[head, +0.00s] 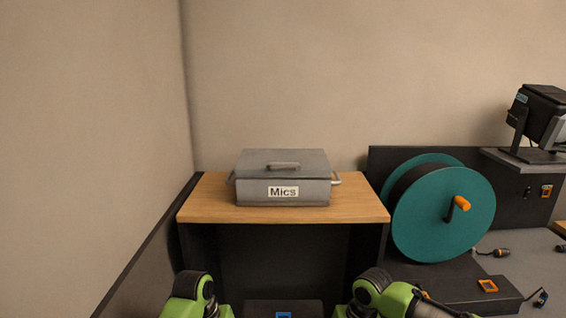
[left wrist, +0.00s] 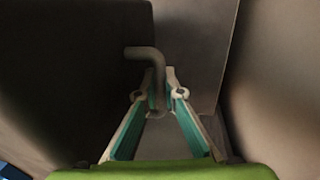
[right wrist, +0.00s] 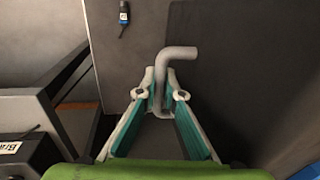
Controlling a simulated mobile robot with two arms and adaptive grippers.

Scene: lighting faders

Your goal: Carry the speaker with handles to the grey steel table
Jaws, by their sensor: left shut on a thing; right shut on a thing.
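The speaker is a dark box; its top edge with a blue patch (head: 260,308) appears to show at the bottom of the head view, between my arms. Its dark side fills the left of the left wrist view (left wrist: 70,75) and the right of the right wrist view (right wrist: 245,60). My left gripper (left wrist: 156,93) is shut on one bent grey handle (left wrist: 148,54). My right gripper (right wrist: 162,92) is shut on the other bent grey handle (right wrist: 178,53). In the head view both gripper tips are out of sight. I cannot make out the grey steel table for certain.
A grey case labelled Mics (head: 310,167) sits on a wood-topped stand (head: 210,209) straight ahead. To the right are a teal cable reel (head: 470,235), a stage light (head: 540,112) and a grey surface (head: 530,255) with cables. A wall is close on the left.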

